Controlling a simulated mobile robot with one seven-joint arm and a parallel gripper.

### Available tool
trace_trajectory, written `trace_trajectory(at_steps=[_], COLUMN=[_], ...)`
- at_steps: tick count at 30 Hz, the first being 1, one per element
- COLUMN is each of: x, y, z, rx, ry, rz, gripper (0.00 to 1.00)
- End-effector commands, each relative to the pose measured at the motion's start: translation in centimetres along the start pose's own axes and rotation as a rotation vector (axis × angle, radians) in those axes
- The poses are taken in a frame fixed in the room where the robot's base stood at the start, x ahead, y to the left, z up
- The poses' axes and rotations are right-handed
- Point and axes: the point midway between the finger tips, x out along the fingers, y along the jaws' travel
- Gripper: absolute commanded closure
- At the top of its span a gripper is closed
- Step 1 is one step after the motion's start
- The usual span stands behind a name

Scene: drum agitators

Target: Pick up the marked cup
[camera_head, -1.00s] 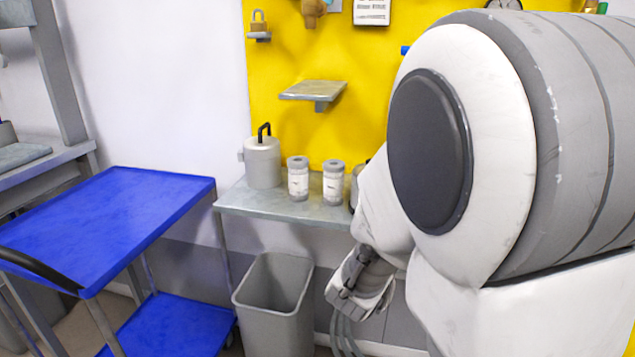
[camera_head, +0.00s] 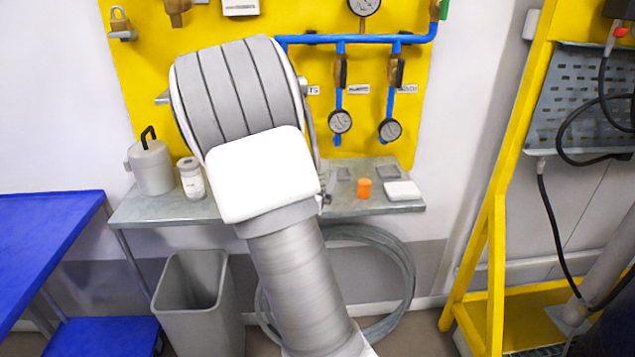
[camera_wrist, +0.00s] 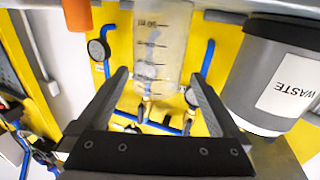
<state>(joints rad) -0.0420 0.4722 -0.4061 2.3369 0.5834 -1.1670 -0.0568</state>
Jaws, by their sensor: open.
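A clear cup with graduation marks (camera_wrist: 163,40) shows at the top middle of the wrist view. That view looks upside down, and the cup seems to stand upright on a grey surface. My gripper (camera_wrist: 160,80) is open, with one finger to each side of the cup in the picture. Both fingers look clear of it; I cannot tell how far the cup reaches between them. In the head view my arm hides the gripper and the cup.
A grey container labelled WASTE (camera_wrist: 275,75) stands close beside the cup. An orange object (camera_head: 364,188) and a white block (camera_head: 402,190) lie on the grey bench (camera_head: 400,207). A jar (camera_head: 191,180) and a canister (camera_head: 152,168) stand at its left. A bin (camera_head: 195,295) is below.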

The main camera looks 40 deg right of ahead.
Motion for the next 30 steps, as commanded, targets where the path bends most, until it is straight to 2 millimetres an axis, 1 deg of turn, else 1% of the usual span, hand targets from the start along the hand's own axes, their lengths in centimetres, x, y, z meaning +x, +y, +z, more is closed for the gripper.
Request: trace_trajectory(at_steps=[1, 5, 8, 12, 16, 19, 25, 26, 30], x=[0.6, 1.3, 2.2, 4.4, 5.9, 6.4, 6.4, 6.4, 6.4], y=[0.0, 0.0, 0.2, 0.5, 0.4, 0.4, 0.4, 0.4, 0.3], z=[-0.1, 0.0, 0.1, 0.4, 0.4, 0.5, 0.5, 0.5, 0.5], rx=[0.000, -0.001, -0.002, -0.002, -0.001, -0.002, -0.001, -0.001, -0.001], ry=[0.000, -0.001, 0.000, -0.001, 0.000, -0.001, -0.001, -0.001, -0.001], rz=[0.001, 0.000, 0.001, 0.002, 0.000, 0.000, -0.001, -0.001, -0.001], gripper=[0.00, 0.00, 0.00, 0.00, 0.00, 0.00, 0.00, 0.04, 0.29])
